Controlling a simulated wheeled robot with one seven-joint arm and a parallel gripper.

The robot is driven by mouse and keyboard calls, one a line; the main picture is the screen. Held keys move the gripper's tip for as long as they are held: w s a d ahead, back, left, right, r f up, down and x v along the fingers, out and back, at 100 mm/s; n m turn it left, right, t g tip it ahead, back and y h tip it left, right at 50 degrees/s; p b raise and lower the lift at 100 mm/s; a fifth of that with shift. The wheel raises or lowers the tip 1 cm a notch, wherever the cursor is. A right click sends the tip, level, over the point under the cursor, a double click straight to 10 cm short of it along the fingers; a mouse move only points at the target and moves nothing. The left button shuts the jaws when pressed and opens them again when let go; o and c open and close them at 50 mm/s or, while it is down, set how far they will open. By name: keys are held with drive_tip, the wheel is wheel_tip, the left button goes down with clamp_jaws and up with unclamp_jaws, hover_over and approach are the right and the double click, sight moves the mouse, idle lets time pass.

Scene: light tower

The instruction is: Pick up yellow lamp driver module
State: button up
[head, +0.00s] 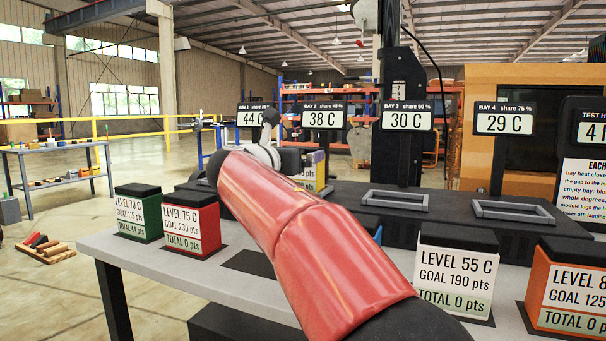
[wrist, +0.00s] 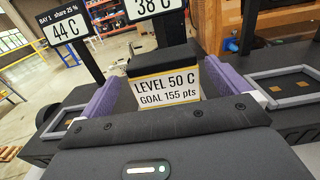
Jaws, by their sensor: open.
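The yellow lamp driver module (wrist: 165,88) stands upright ahead of my gripper in the wrist view, with a black top, a thin yellow edge and a white label reading LEVEL 50 C, GOAL 155 pts. My gripper (wrist: 164,72) is open, with one purple finger on each side of the module. Whether the fingers touch it is not clear. In the head view the module (head: 311,163) shows only partly behind my red arm, below the 38 C sign.
Empty grey frames sit to the right (head: 395,201) and further right (head: 512,212) on the black bench. A green module (head: 139,212), a red module (head: 191,222), a white-labelled module (head: 455,270) and an orange module (head: 566,285) stand on the front table. Sign posts rise behind the bays.

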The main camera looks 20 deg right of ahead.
drive_tip(key=x, duration=0.5)
drive_tip(key=shift+w+d+f, duration=0.1)
drive_tip(key=shift+w+d, duration=0.05)
drive_tip(key=shift+d, duration=0.15)
drive_tip(key=c, duration=1.2)
